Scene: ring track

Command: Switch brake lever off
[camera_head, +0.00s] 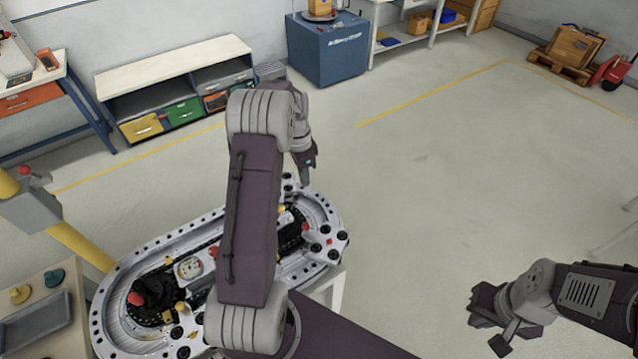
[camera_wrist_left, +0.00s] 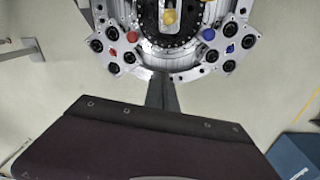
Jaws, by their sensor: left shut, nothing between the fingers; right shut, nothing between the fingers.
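The oval ring track (camera_head: 183,243) stands below my left arm, with its long axis running toward the upper right. It carries a red knob (camera_head: 135,298) on a black mechanism at its near left, a gauge (camera_head: 189,267) and a yellow knob (camera_head: 281,209). I cannot tell which part is the brake lever. My left gripper (camera_head: 305,178) is shut and empty above the track's far right end. In the left wrist view its fingers (camera_wrist_left: 162,92) point at the track's edge, below a yellow knob (camera_wrist_left: 169,17). My right gripper (camera_head: 492,322) is shut and empty, away from the track.
A yellow post (camera_head: 80,246) and a tray table (camera_head: 38,320) stand left. A bench (camera_head: 175,65) and blue cabinet (camera_head: 327,50) line the wall.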

